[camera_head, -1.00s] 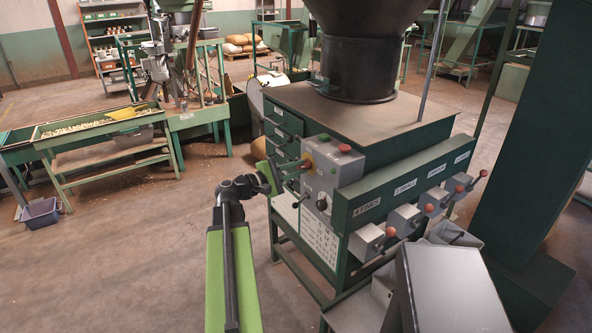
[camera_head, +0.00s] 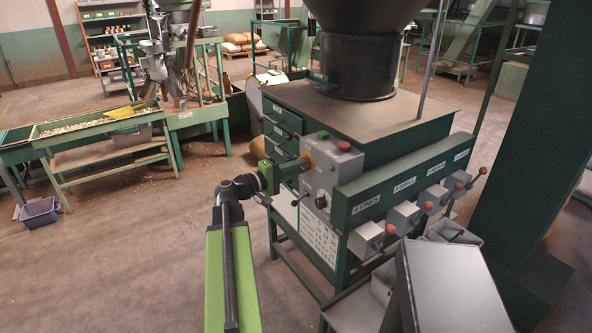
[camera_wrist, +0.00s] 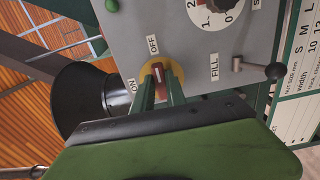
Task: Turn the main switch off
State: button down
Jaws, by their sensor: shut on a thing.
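The main switch is a red handle on a yellow round plate, on the grey control panel. In the wrist view the red handle (camera_wrist: 164,74) sits between my gripper's fingers (camera_wrist: 162,88), which are shut on it. The upper end of the handle points roughly toward the OFF label (camera_wrist: 152,44); the ON label (camera_wrist: 132,84) is to its left. In the head view my gripper (camera_head: 302,164) reaches the panel from the left and covers most of the switch; part of its yellow plate (camera_head: 309,158) shows.
The panel (camera_head: 325,180) also carries a red button (camera_head: 344,146), a green button (camera_head: 324,135) and a dark knob (camera_head: 321,202). In the wrist view a small black-ended lever (camera_wrist: 274,72) stands right of the switch. Red-knobbed levers (camera_head: 391,229) line the machine's right side.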

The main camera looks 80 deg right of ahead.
dwell(0.3)
jog(key=c, duration=1.4)
grip_release()
jog(key=shift+s+d, duration=0.1)
jog(key=shift+o, duration=0.2)
jog(key=v, duration=1.7)
